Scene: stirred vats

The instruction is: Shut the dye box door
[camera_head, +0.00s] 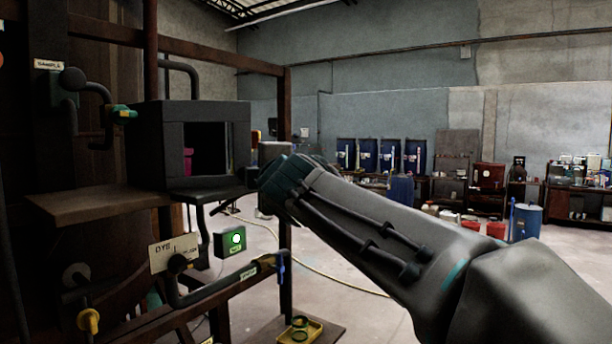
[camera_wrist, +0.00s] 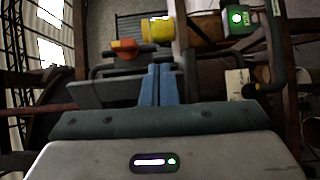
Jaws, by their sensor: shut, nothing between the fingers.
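The dye box (camera_head: 160,145) is a dark grey box on a brown shelf at the left in the head view. Its front opening is uncovered and shows a dark inside with a pink item (camera_head: 188,160) at its left edge. A dark flat piece, apparently the lowered door (camera_head: 212,195), juts out below the opening. My gripper (camera_head: 252,178) is just right of the box, close to this piece; I cannot tell whether they touch. In the wrist view its blue fingers (camera_wrist: 158,85) are together and empty, beside a dark grey panel (camera_wrist: 100,94) with a bar.
A brown shelf (camera_head: 85,203) carries the box. Below are a DYE sign (camera_head: 172,254), pipes with valves, and a green-lit button box (camera_head: 230,241). A rusty frame post (camera_head: 286,130) stands behind my gripper. Open floor lies to the right, with blue drums beyond.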

